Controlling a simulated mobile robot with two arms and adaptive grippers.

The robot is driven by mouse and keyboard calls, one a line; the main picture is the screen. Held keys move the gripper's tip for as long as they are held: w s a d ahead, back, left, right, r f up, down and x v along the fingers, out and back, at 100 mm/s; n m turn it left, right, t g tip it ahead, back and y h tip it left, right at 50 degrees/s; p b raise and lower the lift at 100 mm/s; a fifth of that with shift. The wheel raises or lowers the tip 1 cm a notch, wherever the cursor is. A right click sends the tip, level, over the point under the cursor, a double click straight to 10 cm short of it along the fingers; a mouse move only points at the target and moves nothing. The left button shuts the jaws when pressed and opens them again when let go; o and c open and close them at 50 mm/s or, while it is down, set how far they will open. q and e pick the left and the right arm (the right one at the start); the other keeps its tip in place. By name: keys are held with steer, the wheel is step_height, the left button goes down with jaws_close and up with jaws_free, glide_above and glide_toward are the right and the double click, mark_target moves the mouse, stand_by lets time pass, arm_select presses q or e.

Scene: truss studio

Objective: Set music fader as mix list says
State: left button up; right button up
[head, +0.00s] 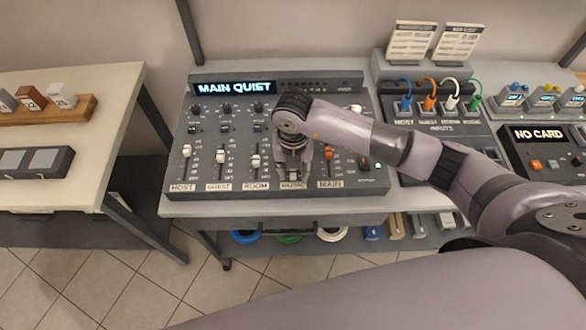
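The mixer (230,142) stands on the grey table, and its display (234,88) reads "MAIN QUIET". Its fader strips are labelled HOST, GUEST, ROOM, MUSIC and MAIN. The host fader (187,151), guest fader (220,156) and room fader (255,160) have white caps; the main fader (328,153) is orange. My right gripper (293,176) points down over the music strip, just above the MUSIC label (292,185). It hides the music fader cap, and I cannot tell whether its fingers hold it. Two cards (411,42) with small print stand at the back, one probably the mix list. My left gripper is not in view.
Right of the mixer is an inputs panel (445,140) with coloured cables plugged in. Further right a recorder (537,150) shows "NO CARD". A separate table (100,90) stands at the left, with a floor gap between. Cable coils lie on the lower shelf.

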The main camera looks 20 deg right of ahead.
steer(key=shift+c, duration=0.2)
jaws_close()
stand_by(0.6)
